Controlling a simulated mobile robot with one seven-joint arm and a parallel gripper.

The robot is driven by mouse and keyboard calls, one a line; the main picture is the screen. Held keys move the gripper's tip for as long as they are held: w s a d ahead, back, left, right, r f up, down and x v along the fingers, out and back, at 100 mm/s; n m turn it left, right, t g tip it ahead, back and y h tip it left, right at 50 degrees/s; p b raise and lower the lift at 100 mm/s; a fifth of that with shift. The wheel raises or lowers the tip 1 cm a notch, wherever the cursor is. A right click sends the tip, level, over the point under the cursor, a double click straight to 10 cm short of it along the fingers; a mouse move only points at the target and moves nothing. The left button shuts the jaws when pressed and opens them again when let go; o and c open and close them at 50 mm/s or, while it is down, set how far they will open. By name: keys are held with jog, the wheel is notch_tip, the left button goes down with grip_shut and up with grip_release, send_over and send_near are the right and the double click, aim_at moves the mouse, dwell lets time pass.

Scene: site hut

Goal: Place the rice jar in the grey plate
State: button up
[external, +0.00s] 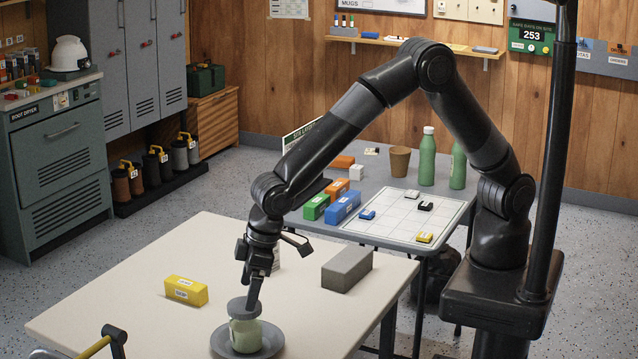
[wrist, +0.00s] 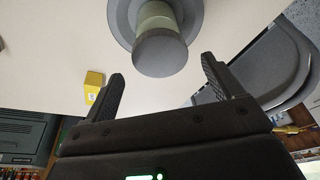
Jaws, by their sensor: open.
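The rice jar (external: 246,334), pale green with a grey lid, stands upright in the grey plate (external: 274,345) near the front of the white table. In the wrist view the jar's lid (wrist: 160,55) faces me, with the plate (wrist: 123,14) around its base. My gripper (external: 253,296) is right above the jar, pointing down, with a finger by the lid. In the wrist view my gripper (wrist: 162,70) has its fingers wide apart, one on each side of the lid, with visible gaps. The jar's far side is hidden.
A yellow box (external: 186,291) lies left of the plate, and a grey block (external: 346,268) lies to the right and behind. A white object (external: 276,258) is partly hidden behind my gripper. The second table (external: 378,177) holds bottles, coloured boxes and a grid sheet.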

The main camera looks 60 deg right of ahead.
jog(key=v, duration=0.5)
jog(key=shift+r, duration=0.1)
jog(key=shift+d, duration=0.1)
jog(key=d+r+m, duration=0.1)
jog(key=d+r, duration=0.4)
jog(key=d, duration=0.5)
jog(key=w+d+r+m+t, duration=0.1)
jog(key=d+r, duration=0.4)
jog(key=d, duration=0.4)
jog(key=d+r+m, duration=0.2)
jog(key=d+r, duration=0.4)
jog(key=d, duration=0.4)
jog(key=s+d+r+m+t+h, duration=0.1)
jog(key=s+d+m+t+h, duration=0.1)
jog(key=s+d, duration=1.4)
jog(key=d+m, duration=0.1)
jog(key=d, duration=0.3)
jog(key=shift+s, duration=0.4)
